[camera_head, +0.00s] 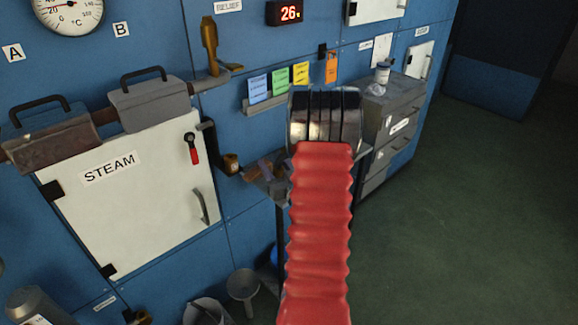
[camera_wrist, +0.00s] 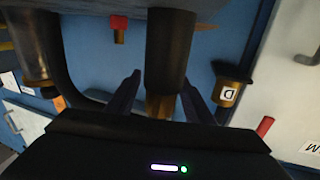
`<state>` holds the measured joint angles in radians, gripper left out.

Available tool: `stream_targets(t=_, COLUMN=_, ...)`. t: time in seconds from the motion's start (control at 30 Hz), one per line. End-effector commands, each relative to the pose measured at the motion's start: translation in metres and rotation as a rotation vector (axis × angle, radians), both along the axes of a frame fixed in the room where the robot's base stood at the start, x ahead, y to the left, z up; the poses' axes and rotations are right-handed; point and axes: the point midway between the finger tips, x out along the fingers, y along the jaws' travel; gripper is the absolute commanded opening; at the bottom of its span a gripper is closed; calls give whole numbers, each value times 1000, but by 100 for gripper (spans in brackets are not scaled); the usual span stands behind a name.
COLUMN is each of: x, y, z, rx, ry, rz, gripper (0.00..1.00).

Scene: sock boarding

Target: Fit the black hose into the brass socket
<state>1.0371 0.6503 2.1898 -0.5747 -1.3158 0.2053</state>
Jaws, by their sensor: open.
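In the wrist view my gripper (camera_wrist: 161,84) is open, with one dark finger on each side of a black cylindrical part (camera_wrist: 171,50), which looks like the black hose. A brass end (camera_wrist: 160,106) shows below it, between the fingers; I cannot tell whether the fingers touch it. A brass fitting marked D (camera_wrist: 228,92), with a black upper part, sits to the right on the blue wall and may be the socket. In the head view a small brass fitting (camera_head: 231,163) shows on the wall beside the steam door. My gripper is hidden there behind my red-sleeved arm.
A dark curved pipe (camera_wrist: 55,65) is close to the left finger in the wrist view. The white STEAM door (camera_head: 130,200) has a red-handled lever (camera_head: 193,150). A grey cabinet (camera_head: 400,115) stands right of my arm. The green floor (camera_head: 470,220) at right is clear.

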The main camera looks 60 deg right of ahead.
Motion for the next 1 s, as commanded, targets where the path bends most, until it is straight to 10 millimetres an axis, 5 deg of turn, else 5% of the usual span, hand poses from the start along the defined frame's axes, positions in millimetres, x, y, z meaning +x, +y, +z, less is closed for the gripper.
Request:
stream_targets(t=0.57, x=4, y=-1, z=0, rx=0, ry=1, rz=1, gripper=48)
stream_targets(t=1.0, x=4, y=-1, z=0, rx=0, ry=0, rz=1, gripper=18)
